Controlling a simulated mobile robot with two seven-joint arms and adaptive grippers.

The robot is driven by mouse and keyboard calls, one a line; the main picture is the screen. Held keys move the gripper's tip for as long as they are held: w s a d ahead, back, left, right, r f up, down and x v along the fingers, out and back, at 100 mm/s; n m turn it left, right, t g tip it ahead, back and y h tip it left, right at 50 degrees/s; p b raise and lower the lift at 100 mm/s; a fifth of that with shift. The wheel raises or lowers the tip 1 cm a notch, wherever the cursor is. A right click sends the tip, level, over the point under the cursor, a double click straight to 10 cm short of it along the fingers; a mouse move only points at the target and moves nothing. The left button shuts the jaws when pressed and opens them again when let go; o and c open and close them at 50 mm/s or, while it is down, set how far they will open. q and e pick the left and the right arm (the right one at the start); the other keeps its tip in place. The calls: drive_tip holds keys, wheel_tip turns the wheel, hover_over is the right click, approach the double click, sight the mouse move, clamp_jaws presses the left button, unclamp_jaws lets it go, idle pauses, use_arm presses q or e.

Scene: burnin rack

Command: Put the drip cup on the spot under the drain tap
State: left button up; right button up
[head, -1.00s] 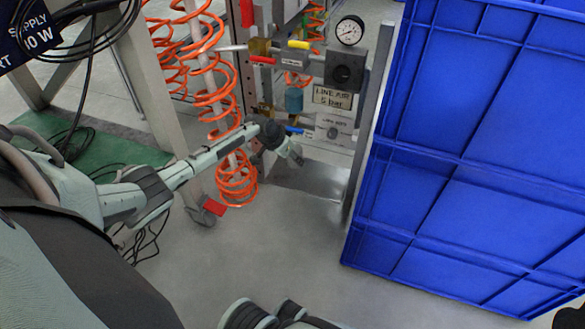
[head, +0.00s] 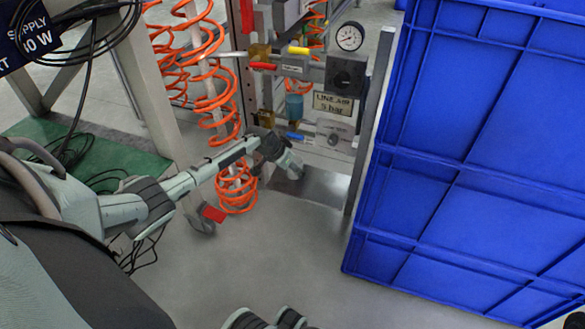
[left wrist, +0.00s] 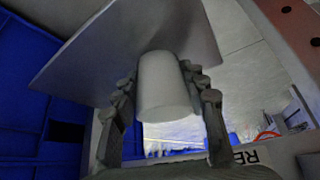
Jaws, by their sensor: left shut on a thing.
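The drip cup, a plain pale grey cup (left wrist: 165,85), sits between the two fingers of my left gripper (left wrist: 168,95) in the left wrist view. The gripper is shut on it. In the head view my left gripper (head: 290,166) is low at the rack's front, just above the metal plate (head: 325,188); the cup is hard to make out there. The plate also shows behind the cup in the left wrist view (left wrist: 90,55). A tap with a blue lever (head: 298,136) is just above the gripper. I cannot make out a marked spot or whether the cup touches the plate.
A big blue crate wall (head: 460,170) stands close on the right. Orange coiled hoses (head: 236,188) hang left of the gripper, beside my forearm. A gauge (head: 349,37) and a line air sign (head: 332,105) are above. The grey floor (head: 270,255) in front is clear.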

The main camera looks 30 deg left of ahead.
use_arm(q)
drive_tip(key=shift+f, duration=0.25)
drive_tip(key=o, duration=1.2)
drive_tip(key=v, duration=1.2)
drive_tip(key=shift+r, duration=0.1)
